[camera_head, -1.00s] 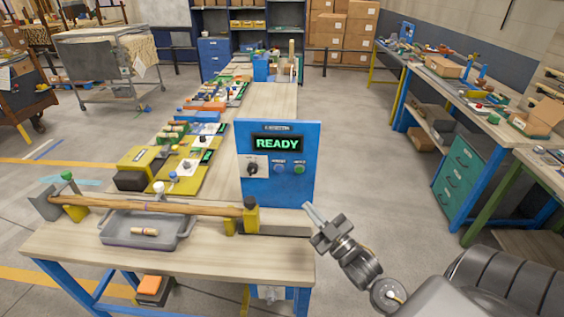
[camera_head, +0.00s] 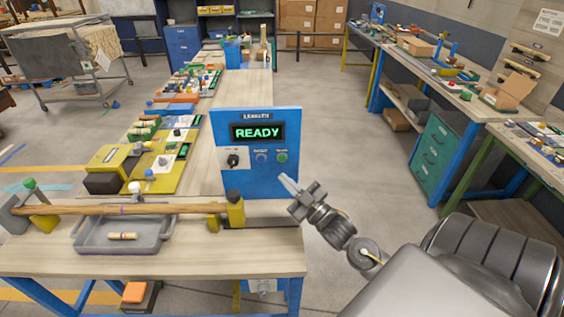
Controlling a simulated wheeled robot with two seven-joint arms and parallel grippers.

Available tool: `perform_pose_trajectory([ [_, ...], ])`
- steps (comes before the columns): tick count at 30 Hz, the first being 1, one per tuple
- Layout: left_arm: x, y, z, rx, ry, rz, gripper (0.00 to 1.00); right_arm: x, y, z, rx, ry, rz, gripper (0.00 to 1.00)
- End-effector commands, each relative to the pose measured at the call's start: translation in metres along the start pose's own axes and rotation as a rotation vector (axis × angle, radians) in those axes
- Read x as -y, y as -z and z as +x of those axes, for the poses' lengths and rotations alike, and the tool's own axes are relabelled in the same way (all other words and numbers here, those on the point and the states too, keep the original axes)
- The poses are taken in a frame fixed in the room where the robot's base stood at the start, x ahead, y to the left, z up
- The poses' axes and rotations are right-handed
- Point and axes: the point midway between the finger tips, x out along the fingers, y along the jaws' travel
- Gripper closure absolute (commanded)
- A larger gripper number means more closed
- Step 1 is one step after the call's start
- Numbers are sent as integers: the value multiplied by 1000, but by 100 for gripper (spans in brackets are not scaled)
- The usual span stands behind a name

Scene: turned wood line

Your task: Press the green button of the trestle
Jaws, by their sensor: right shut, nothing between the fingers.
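A blue control panel (camera_head: 258,183) stands upright on the wooden bench and its display (camera_head: 257,133) reads READY in green. The green button (camera_head: 282,157) is at the right of the row below the display. A blue button (camera_head: 261,157) is left of it, and a black knob (camera_head: 233,160) is further left. My right gripper (camera_head: 286,182) is shut and empty, with its fingertips just below the green button in the picture. It looks apart from the button; the depth gap is hard to judge. My left gripper is not in view.
A turned wooden bar (camera_head: 130,209) lies across yellow supports at the bench's front, over a grey tray (camera_head: 95,242) with a small wooden piece (camera_head: 123,236). A yellow device (camera_head: 118,162) is left of the panel. Floor right of the bench is clear.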

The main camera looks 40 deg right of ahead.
Motion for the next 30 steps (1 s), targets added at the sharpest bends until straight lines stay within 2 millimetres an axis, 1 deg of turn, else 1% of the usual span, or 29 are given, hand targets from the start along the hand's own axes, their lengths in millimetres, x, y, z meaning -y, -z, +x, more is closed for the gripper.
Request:
perform_pose_trajectory([
  [1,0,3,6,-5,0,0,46,-3,-6,5,-2,0,-2,100],
  [5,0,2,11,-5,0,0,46,-12,-14,17,-2,-1,-2,100],
  [12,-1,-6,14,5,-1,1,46,-23,-24,32,0,0,-1,100],
  [18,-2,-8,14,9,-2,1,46,-27,-27,36,0,-1,1,100],
  [30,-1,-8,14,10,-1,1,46,-27,-27,36,0,-1,1,100],
])
